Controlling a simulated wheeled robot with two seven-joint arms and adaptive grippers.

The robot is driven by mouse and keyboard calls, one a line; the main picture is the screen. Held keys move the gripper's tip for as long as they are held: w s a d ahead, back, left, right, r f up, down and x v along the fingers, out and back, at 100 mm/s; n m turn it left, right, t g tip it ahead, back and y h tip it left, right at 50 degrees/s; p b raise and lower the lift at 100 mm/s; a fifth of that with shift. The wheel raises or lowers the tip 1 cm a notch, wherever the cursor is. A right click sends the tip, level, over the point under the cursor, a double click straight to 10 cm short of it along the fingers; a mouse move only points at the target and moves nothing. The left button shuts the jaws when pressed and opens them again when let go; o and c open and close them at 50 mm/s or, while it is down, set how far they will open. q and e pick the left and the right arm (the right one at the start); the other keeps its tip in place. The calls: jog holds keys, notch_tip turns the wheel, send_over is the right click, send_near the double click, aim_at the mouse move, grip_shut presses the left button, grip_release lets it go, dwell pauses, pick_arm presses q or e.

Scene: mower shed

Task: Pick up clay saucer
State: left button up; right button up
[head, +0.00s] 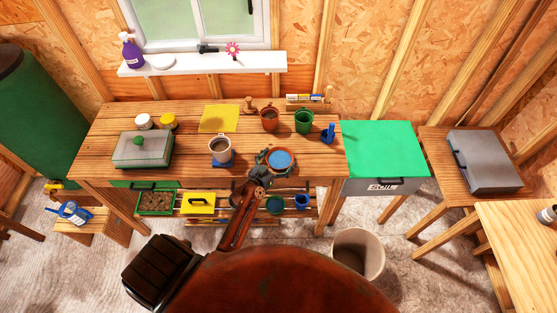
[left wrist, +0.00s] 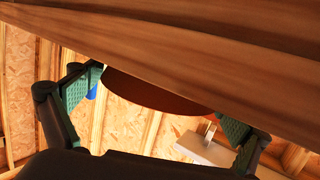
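The clay saucer (head: 268,162), a round terracotta piece with a blue disc inside its rim, is at the front edge of the wooden workbench (head: 120,170). My left gripper (head: 277,164) is at that front edge, with its fingers about the saucer. In the left wrist view a red-brown curved piece, seemingly the saucer (left wrist: 150,92), shows between the two green-padded fingers of the gripper (left wrist: 165,105). My right gripper is not in view.
A grey cup (head: 219,150) stands left of the saucer. A terracotta pot (head: 269,120), a green pot (head: 304,121) and a blue cup (head: 328,134) stand behind it. A pale bin (head: 358,254) stands on the floor. The yellow sheet (head: 218,118) lies farther back.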

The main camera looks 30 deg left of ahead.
pick_arm(q)
jog(key=c, duration=0.8)
jog(key=shift+a, duration=0.1)
jog(key=shift+r, duration=0.15)
